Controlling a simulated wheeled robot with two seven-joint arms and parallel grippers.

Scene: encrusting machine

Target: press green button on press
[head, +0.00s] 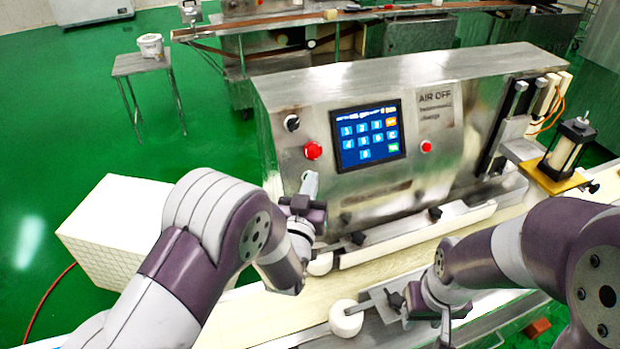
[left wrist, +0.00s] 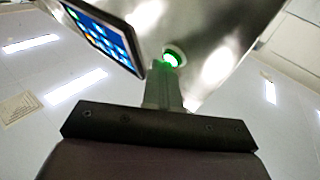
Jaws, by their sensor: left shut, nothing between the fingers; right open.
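The press (head: 290,95) is a steel machine with a sloped front panel. In the left wrist view a green button (left wrist: 174,58) shows on the panel, just beyond the tips of my left gripper (left wrist: 163,72). In the head view my left gripper (head: 309,178) is shut and empty, with its tip at the panel below the red button (head: 313,150). It hides the green button there, and I cannot tell whether it touches it. My right gripper (head: 375,300) is open and low, over the front of the conveyor.
A lit touchscreen (head: 366,135) and a second red button (head: 426,147) are on the panel. A black knob (head: 292,123) is above the first red button. A white round piece (head: 346,318) lies near my right gripper. A white box (head: 110,230) stands at left.

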